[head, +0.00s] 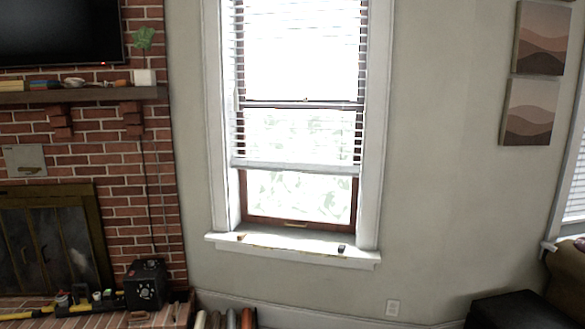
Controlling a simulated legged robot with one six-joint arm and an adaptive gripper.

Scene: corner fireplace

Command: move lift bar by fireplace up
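A tall window (299,196) stands in the wall just right of the brick fireplace (114,163). A white blind hangs over its upper part, and the blind's white bottom bar (294,166) crosses the window below the middle. The bar looks nearly level, with bare glass under it. The window's brown lower frame (262,221) carries a small light handle at its bottom middle. My gripper is not in view, so its state and its place relative to the bar do not show.
A black box-shaped device (146,285) stands on the hearth at left. Several rolled items stand upright below the window. A dark seat (500,311) is at lower right. The wall right of the window is bare up to two pictures.

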